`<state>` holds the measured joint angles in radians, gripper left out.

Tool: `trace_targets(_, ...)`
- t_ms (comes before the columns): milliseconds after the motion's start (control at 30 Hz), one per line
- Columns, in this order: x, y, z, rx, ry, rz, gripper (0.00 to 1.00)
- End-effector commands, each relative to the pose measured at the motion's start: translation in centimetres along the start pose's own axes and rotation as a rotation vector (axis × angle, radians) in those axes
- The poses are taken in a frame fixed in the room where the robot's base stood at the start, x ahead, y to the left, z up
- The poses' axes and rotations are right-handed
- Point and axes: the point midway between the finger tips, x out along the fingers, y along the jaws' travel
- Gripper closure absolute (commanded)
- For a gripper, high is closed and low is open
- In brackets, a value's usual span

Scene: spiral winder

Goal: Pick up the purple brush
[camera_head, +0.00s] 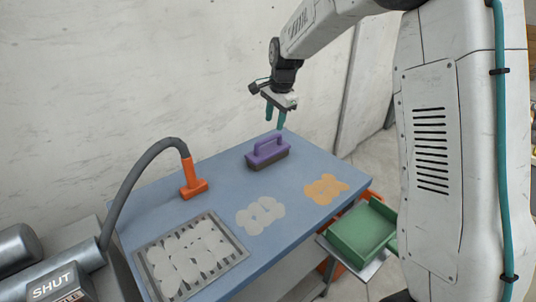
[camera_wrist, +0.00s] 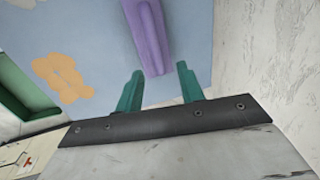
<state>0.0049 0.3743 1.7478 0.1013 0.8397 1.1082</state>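The purple brush (camera_head: 267,152) lies bristles down on the blue table, near its back edge, with its handle on top. My gripper (camera_head: 275,122) hangs above the brush with its two teal fingers pointing down, apart from it. In the wrist view the brush (camera_wrist: 149,38) shows beyond the fingertips, lined up roughly between them. The fingers of my gripper (camera_wrist: 159,70) are spread with a gap between them and nothing in it. The far end of the brush is cut off by the top of the wrist view.
The blue table (camera_head: 225,190) also bears an orange nozzle (camera_head: 194,182) on a grey hose, a metal grate (camera_head: 232,258) with white pieces, a white patch (camera_head: 262,215) and an orange patch (camera_head: 326,188). A green tray (camera_head: 362,236) stands at the right. A pale wall rises behind.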

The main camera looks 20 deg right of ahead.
Motion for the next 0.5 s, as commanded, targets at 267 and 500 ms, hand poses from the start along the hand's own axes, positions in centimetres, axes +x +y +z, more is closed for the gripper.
trace_targets(267, 3.2, 0.0, 0.3, 0.005, -0.002, 0.002, 0.62)
trace_targets(500, 6.6, 0.4, 1.2, 0.005, -0.001, 0.002, 0.62)
